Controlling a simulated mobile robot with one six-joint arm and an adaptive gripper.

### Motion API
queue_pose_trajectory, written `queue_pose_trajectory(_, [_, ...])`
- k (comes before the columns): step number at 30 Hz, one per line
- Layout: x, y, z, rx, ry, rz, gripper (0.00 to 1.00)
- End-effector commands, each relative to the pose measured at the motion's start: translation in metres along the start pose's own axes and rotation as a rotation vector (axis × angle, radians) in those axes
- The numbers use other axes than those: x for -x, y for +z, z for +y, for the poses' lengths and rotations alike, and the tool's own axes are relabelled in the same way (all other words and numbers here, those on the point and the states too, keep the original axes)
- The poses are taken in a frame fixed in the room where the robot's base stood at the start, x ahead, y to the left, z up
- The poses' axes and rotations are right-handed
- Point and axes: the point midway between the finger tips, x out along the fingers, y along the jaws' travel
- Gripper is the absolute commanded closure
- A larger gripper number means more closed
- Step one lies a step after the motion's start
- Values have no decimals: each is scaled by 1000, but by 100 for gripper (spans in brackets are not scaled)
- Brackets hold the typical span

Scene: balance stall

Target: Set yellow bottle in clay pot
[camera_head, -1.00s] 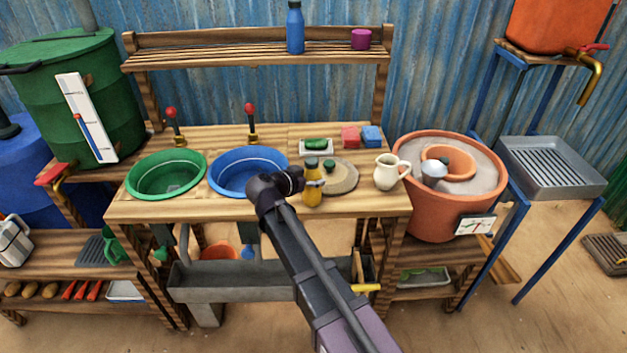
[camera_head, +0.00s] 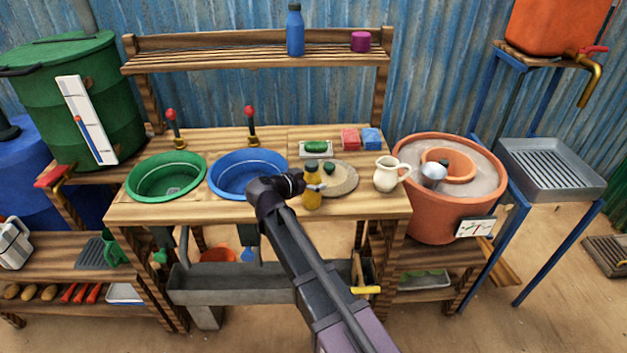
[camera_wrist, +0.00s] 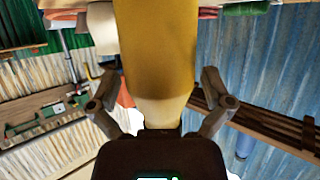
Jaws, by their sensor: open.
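The yellow bottle (camera_head: 312,191) with a dark cap stands upright near the front edge of the wooden bench, in front of a round stone disc. My gripper (camera_head: 315,186) is at the bottle's upper part, coming from the left. In the wrist view the yellow bottle (camera_wrist: 158,50) fills the middle, and the fingers of my gripper (camera_wrist: 165,100) stand open on either side of it, with small gaps showing. The clay pot (camera_head: 428,205) stands at the right of the bench; it has a pale fill, an inner clay pot and a silvery round thing in it.
A cream jug (camera_head: 390,173) stands between the bottle and the clay pot. A blue basin (camera_head: 247,172) and a green basin (camera_head: 166,176) are sunk in the bench at left. A small tray (camera_head: 316,149) and red and blue blocks lie behind.

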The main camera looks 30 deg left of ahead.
Motion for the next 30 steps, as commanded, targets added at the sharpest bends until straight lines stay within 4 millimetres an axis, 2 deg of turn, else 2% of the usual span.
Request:
queue_pose_trajectory(2, [1,-3,0,0,0,0,0])
queue_pose_trajectory(8, [23,-4,1,0,-2,0,0])
queue_pose_trajectory(18, [78,-4,1,1,-2,0,0])
queue_pose_trajectory(24, [104,-4,0,0,-1,0,0])
queue_pose_trajectory(30, [118,-2,0,0,0,0,0])
